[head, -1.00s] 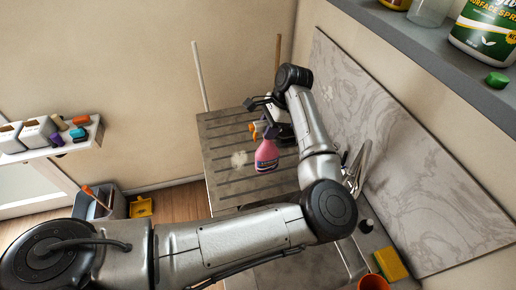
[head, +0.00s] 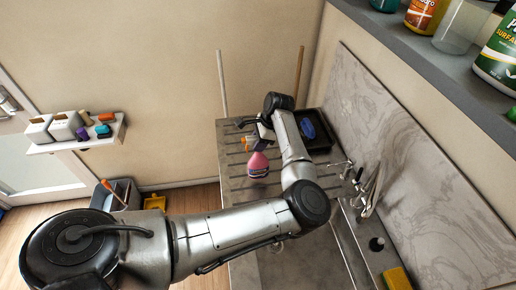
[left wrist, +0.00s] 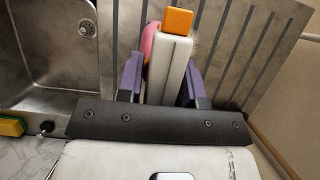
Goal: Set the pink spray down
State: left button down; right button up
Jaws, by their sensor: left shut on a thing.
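The pink spray (head: 258,165) is a pink bottle with an orange-and-white top, roughly upright over the slatted metal drainboard. My left gripper (head: 258,130) is shut on its upper part. In the left wrist view, the purple fingers of my left gripper (left wrist: 162,82) stand on either side of the white spray head, with the orange nozzle (left wrist: 178,20) in front and a bit of pink body at its left. I cannot tell whether the bottle's base touches the drainboard (head: 235,188). My right gripper is not in view.
A black tray (head: 322,146) with a blue item (head: 307,128) lies right of the bottle, beyond my arm. The faucet (head: 370,190) and sink are nearer, at the right. Two poles stand behind the drainboard. Drainboard slats left of the bottle are clear.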

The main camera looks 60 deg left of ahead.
aim_at(256, 158)
pick_arm(q)
jog(key=shift+f+p, duration=0.55)
jog(key=shift+f, duration=1.5)
jog(key=shift+a, duration=0.1)
jog(key=shift+f+b, duration=0.15)
jog(key=shift+b, duration=0.15)
jog(key=c, duration=0.8)
grip_release()
